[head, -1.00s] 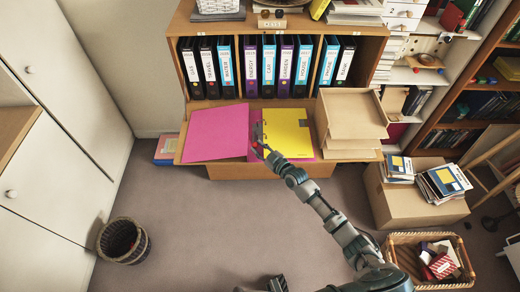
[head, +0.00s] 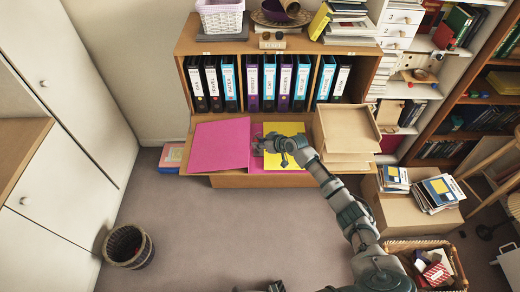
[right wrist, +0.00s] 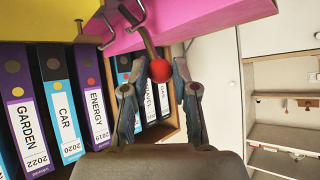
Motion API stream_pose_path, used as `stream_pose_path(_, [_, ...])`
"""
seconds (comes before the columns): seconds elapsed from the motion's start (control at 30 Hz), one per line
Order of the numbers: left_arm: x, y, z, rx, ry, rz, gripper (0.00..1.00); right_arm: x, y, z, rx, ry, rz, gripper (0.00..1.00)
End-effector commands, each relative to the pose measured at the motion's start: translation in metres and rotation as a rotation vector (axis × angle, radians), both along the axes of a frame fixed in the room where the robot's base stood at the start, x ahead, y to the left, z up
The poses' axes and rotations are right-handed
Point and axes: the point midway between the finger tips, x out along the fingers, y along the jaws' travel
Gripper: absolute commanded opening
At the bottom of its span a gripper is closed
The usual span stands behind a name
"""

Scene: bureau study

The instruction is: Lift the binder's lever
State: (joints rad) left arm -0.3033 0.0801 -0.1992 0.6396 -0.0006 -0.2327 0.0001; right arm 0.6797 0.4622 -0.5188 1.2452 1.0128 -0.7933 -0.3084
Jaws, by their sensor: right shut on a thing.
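The open binder lies on the bureau's lowered front, its pink cover (head: 221,145) to the left and a yellow sheet (head: 290,130) to the right. In the right wrist view, the binder's metal lever (right wrist: 149,43) ends in a red ball (right wrist: 160,70). Metal rings (right wrist: 106,38) stand beside it. My right gripper (head: 262,146) is over the binder's middle and hides the lever in the head view. Its two fingers (right wrist: 158,88) flank the red ball in the wrist view and are shut on the lever end.
Labelled binders (head: 270,80) stand upright in the bureau shelf behind. Stacked cardboard trays (head: 347,128) sit just right of the open binder. A cardboard box (head: 420,208) and a wicker basket (head: 430,262) stand right of my arm. The floor (head: 220,230) in front is clear.

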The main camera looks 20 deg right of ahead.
Motion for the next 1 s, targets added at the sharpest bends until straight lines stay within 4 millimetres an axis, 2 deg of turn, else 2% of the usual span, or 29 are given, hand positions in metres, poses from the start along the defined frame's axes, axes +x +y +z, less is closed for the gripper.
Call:
stream_pose_path(0.2, [0.02,-0.004,-0.002,-0.002,-0.01,0.003,0.4,0.015,-0.004,0.006,0.04,0.135,0.0,0.0])
stream_pose_path(0.43, [0.038,-0.008,0.001,-0.003,-0.018,0.006,0.4,0.023,-0.006,0.009,0.064,0.221,0.0,0.0])
stream_pose_path(1.0, [0.045,-0.01,0.004,-0.004,-0.019,0.007,0.4,0.026,-0.008,0.01,0.07,0.254,0.0,0.0])
